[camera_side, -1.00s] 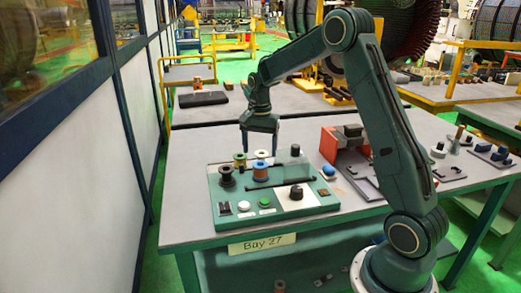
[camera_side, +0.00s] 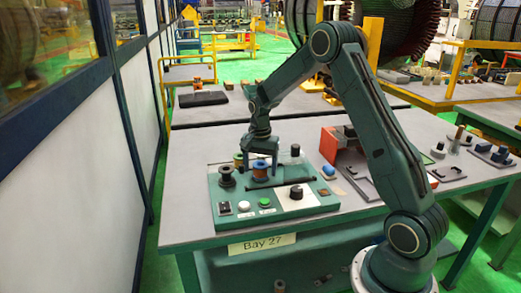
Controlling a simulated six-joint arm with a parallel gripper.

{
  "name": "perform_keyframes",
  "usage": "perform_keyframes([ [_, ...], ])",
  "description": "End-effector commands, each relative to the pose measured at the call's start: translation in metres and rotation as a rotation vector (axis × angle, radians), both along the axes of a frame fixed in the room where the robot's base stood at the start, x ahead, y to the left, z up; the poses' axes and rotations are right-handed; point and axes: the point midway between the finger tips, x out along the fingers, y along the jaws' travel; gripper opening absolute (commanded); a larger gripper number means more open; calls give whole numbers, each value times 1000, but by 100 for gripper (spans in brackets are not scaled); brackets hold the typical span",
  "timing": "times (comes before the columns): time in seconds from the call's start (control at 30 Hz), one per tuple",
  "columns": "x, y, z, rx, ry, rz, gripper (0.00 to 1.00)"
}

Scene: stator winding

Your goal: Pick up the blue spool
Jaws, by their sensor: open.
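The blue spool (camera_side: 260,174) stands on the green-and-white panel (camera_side: 228,216), and its copper-coloured winding shows. My gripper (camera_side: 261,165) is open, pointing straight down over this spool. Its two fingers show at the left and right of the spool's top. The gripper hides most of the spool's upper rim. I cannot tell whether the fingers touch it.
A dark spool (camera_side: 227,177) stands close at the left, and another spool (camera_side: 238,160) is partly hidden just behind the gripper. A black post (camera_side: 295,150) and a black knob (camera_side: 296,192) stand at the right. An orange block (camera_side: 329,144) is farther right.

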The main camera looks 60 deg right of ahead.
Motion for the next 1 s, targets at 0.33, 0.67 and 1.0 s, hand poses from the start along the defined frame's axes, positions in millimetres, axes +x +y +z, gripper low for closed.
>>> perform_keyframes([
  [0.33,0,0,-7,-1,-1,0,72],
  [0.67,0,0,-7,-1,-1,0,62],
  [1.0,0,0,-7,-1,-1,0,23],
])
